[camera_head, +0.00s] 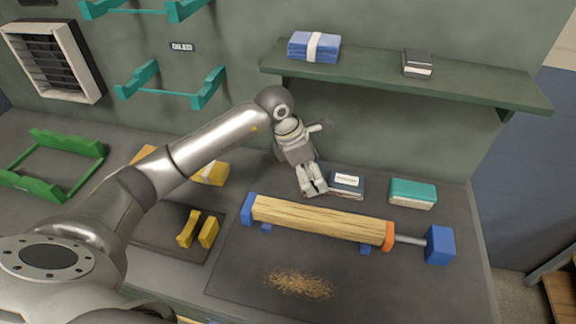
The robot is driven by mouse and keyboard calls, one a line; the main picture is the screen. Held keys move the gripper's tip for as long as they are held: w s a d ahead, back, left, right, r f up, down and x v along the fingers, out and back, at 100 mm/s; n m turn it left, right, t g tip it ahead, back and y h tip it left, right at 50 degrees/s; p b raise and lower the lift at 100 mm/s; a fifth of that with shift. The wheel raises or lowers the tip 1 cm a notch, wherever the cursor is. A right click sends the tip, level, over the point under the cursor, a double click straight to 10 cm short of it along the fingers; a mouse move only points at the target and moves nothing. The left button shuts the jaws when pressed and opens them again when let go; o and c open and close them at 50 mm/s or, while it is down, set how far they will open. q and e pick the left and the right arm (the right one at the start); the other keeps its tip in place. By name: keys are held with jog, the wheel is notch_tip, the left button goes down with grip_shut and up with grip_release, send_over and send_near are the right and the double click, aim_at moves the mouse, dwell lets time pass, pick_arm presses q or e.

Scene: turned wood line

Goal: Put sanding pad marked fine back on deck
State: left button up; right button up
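A dark blue-grey pad with a white label (347,181) lies on the bench behind the wooden workpiece; its lettering is too small to read. A teal pad (412,191) lies to its right. A dark grey block with a pale lower layer (418,61) sits on the green wall shelf (460,80). I cannot tell which of these is marked fine. My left gripper (314,191) points down just left of the dark blue-grey pad. Its fingertips are close together, and I cannot tell whether they are open or shut. My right gripper is out of view.
A wooden bar (320,219) is clamped between blue and orange ends, with wood shavings (300,284) in front. Yellow blocks (208,232) stand on a dark mat at left. A green frame (30,187) lies far left. A banded blue stack (300,46) is on the shelf.

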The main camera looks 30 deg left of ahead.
pick_arm(q)
send_over(295, 177)
jog(key=s+d, duration=0.2)
notch_tip(295, 177, down, 2)
jog(key=shift+w+a+f+p, duration=0.1)
jog(key=shift+w+p, duration=0.05)
jog(key=shift+p, duration=0.25)
jog(key=shift+a, duration=0.2)
jog(key=shift+w+a+f+p, duration=0.2)
jog(key=shift+a+f+p, duration=0.1)
jog(key=shift+a+f, duration=0.25)
jog(key=shift+w+a+f+p, duration=0.15)
jog(key=shift+a+f+p, duration=0.1)
jog(key=shift+a+f, duration=0.25)
jog(key=shift+a, duration=0.25)
jog(key=shift+d+f, duration=0.1)
jog(key=shift+f, duration=0.05)
jog(key=o, duration=0.5)
jog(key=shift+f, duration=0.1)
jog(key=shift+o, duration=1.4)
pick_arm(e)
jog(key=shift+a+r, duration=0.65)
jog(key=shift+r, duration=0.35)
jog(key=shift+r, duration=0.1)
